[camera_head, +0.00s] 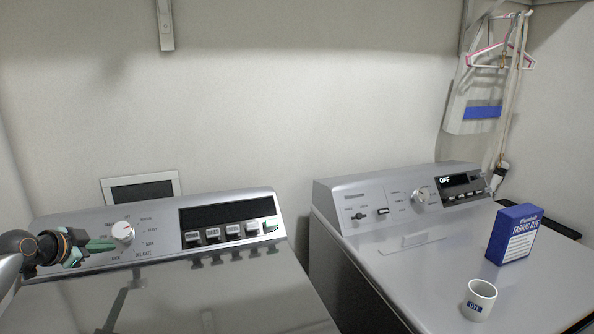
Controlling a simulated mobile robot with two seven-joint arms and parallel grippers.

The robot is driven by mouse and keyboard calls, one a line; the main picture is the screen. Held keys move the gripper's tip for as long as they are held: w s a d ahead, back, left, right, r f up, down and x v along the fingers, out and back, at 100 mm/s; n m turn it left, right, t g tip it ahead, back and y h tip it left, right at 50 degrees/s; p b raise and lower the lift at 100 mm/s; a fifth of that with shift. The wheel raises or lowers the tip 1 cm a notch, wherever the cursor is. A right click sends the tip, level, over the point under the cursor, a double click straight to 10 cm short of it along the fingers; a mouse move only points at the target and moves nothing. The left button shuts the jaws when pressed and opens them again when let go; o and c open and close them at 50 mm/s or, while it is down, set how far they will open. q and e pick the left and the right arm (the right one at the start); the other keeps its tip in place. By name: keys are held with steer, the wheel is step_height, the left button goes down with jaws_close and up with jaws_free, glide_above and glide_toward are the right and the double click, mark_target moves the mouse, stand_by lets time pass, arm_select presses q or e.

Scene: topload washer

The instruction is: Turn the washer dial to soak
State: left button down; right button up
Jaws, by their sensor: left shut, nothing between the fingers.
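The washer dial (122,232) is a round white knob on the silver control panel of the left machine (250,197). Small labels ring it; "DELICATE" reads at its lower right, and most others are too small to read surely. My left gripper (108,244) comes in from the left edge, with dark green fingers shut and empty. Its tips are just left of and below the dial, over the panel; I cannot tell whether they touch it. The gripper covers the panel's left part. My right gripper is not in view.
A row of push buttons (229,231) sits right of the dial, under a dark display. A second machine (400,250) stands at right, its display reading "OFF". A blue fabric dye box (513,236) and a white cup (478,301) stand on it. A gap separates the machines.

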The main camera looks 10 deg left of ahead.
arm_select(q)
steer(key=shift+w+d+r+p, duration=0.1)
steer(key=shift+w+r+p, duration=0.2)
steer(key=shift+p, duration=0.1)
stand_by(0.6)
steer(key=shift+a+r, duration=0.15)
steer(key=shift+a, duration=0.05)
steer(key=shift+w+a+r+p, duration=0.1)
steer(key=shift+a+r+p, duration=0.05)
steer(key=shift+a+p, duration=0.15)
steer(key=shift+w+a+r+p, duration=0.1)
steer(key=shift+a+p, duration=0.05)
steer(key=shift+a, duration=0.2)
steer(key=shift+s+a, duration=0.1)
steer(key=s+d+r+p, duration=0.1)
steer(key=s+r+p, duration=0.2)
steer(key=r, duration=0.1)
steer(key=shift+s+d+r, duration=0.25)
steer(key=shift+s, duration=0.1)
stand_by(0.4)
